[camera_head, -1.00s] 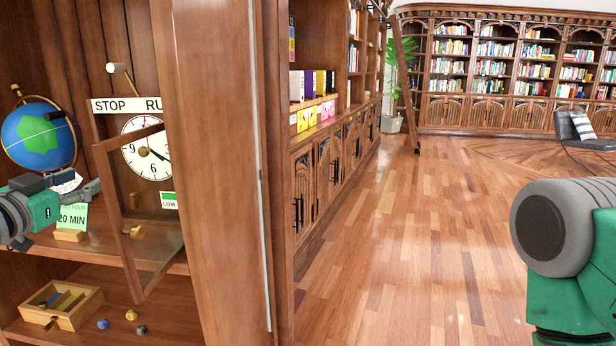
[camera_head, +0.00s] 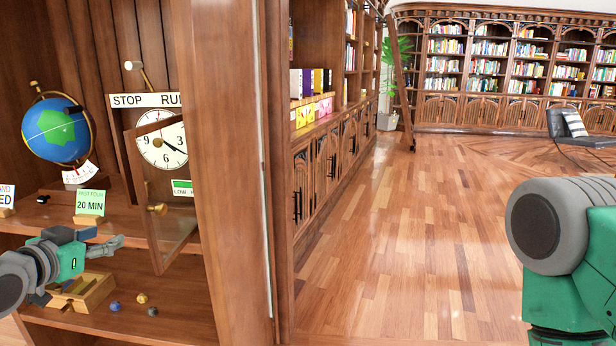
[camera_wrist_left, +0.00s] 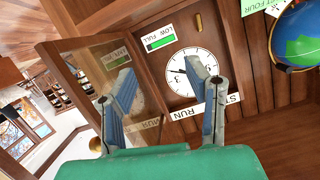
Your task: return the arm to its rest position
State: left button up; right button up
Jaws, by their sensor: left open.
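My left gripper (camera_head: 108,246) is in front of the cabinet at the lower left of the head view, over the small wooden box. It is open and empty. In the left wrist view its two fingers (camera_wrist_left: 165,105) stand apart, with the clock face (camera_wrist_left: 193,72) behind them. The clock (camera_head: 162,146) sits in the cabinet behind a glass door (camera_head: 165,195) that stands ajar. My right arm (camera_head: 562,240) shows at the right edge of the head view; its gripper is out of the picture.
A globe (camera_head: 58,132) stands on the upper shelf near a green 20 MIN card (camera_head: 90,203). The wooden box (camera_head: 80,292) and several small knobs (camera_head: 142,298) are on the lower shelf. The wooden floor (camera_head: 420,230) to the right is clear.

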pick_arm(q)
jog(key=s+d+f+g, duration=0.2)
jog(key=s+f, duration=0.2)
jog(key=f, duration=0.3)
jog(key=s+d+f+n+g, duration=0.1)
jog(key=s+d+f+g, duration=0.2)
jog(key=f, duration=0.4)
jog(key=s+d+f+g, duration=0.2)
jog(key=s+f, duration=0.3)
jog(key=f, duration=0.2)
jog(key=s+d+f+g, duration=0.2)
jog(key=s+f, duration=0.2)
jog(key=s, duration=0.4)
jog(key=s+d+f+n+g, duration=0.1)
jog(key=s+f+g, duration=0.2)
jog(key=s, duration=0.5)
jog(key=s+d+f+g+y, duration=0.1)
jog(key=s+d+f+g, duration=0.1)
jog(key=s+f, duration=0.4)
jog(key=shift+s+d+n, duration=0.3)
jog(key=shift+s+d, duration=0.05)
jog(key=shift+s, duration=0.6)
jog(key=shift+w+f, duration=0.1)
jog(key=shift+w, duration=0.05)
